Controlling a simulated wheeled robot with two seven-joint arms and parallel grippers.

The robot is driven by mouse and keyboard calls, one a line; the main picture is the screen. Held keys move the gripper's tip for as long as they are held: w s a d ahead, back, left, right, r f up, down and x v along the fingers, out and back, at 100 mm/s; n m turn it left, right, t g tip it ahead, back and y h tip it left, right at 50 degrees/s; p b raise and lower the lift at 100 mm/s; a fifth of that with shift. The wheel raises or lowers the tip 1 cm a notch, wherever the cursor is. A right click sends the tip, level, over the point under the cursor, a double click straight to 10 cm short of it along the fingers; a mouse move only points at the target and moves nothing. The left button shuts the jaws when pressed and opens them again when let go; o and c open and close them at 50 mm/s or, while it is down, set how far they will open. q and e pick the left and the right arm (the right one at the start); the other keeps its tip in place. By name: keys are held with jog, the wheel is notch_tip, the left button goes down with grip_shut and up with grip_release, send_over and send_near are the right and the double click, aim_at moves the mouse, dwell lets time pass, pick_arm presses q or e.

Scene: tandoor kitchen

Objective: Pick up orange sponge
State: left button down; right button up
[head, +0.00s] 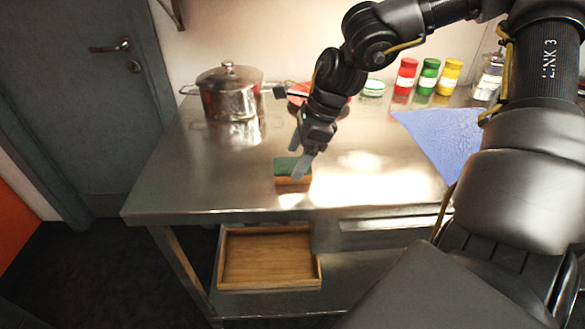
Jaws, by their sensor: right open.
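The orange sponge (290,181) has a green top and lies on the steel table (190,185) near its front edge. My right gripper (298,163) reaches down from the upper right, with its fingers pointing at the sponge. The gripper is open. One finger overlaps the sponge's right end in the picture; the other is at or behind its upper side. I cannot tell whether either finger touches it. My left gripper is not in view.
A lidded steel pot (230,98) stands at the back left. A red item (300,90), a small green-and-white tin (374,88) and red (405,78), green (428,76) and yellow (448,77) jars stand behind. A blue cloth (440,133) lies right. A wooden tray (268,258) sits below.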

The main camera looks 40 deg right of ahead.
aim_at(295, 165)
jog(key=shift+x, duration=0.9)
jog(key=c, duration=1.1)
jog(key=shift+o, duration=0.2)
jog(key=shift+r, duration=0.1)
notch_tip(295, 165, up, 10)
